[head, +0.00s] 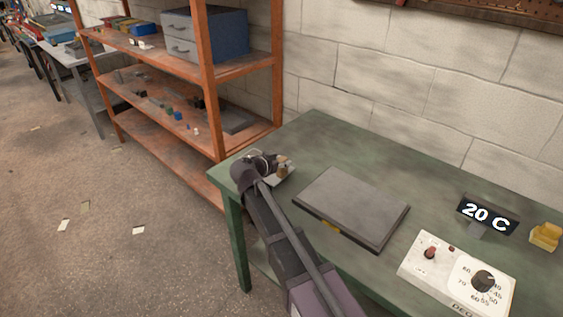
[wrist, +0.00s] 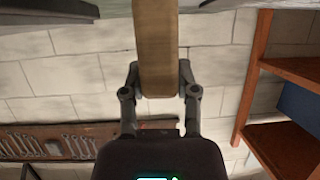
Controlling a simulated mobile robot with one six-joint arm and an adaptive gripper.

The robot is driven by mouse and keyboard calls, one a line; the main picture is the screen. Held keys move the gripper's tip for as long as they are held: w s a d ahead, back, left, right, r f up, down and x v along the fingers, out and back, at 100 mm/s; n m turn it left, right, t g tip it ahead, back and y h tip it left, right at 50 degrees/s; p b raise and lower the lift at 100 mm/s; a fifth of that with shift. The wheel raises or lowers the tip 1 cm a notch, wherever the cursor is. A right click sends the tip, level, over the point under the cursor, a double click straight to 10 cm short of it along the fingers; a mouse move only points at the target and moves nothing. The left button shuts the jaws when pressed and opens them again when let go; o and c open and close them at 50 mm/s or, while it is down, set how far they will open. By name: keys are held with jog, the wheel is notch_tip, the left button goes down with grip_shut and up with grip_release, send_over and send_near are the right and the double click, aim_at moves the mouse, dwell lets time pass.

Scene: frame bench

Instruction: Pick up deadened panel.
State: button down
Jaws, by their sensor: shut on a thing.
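My gripper (wrist: 157,80) is shut on a brown, flat-sided piece, which I take to be the deadened panel (wrist: 155,40). In the wrist view it stands between the two fingers and runs out of the top of the picture. In the head view my gripper (head: 272,163) is over the left end of the green bench, left of a grey plate. A small tan part of the held piece (head: 283,170) shows at the fingers, with a pale flat part beside it. My arm and gripper hide much of it. I cannot tell whether it touches the bench.
The green bench (head: 330,135) carries a flat grey plate (head: 352,207), a white dial box (head: 457,273), a 20 C display (head: 487,214) and a yellow object (head: 545,236). An orange shelf (head: 205,75) stands left of the bench. The bench behind the grey plate is clear.

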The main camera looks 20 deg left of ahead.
jog(key=shift+r+p, duration=0.35)
jog(key=shift+r, duration=0.3)
jog(key=s+r+p, duration=0.2)
jog(key=s, duration=1.4)
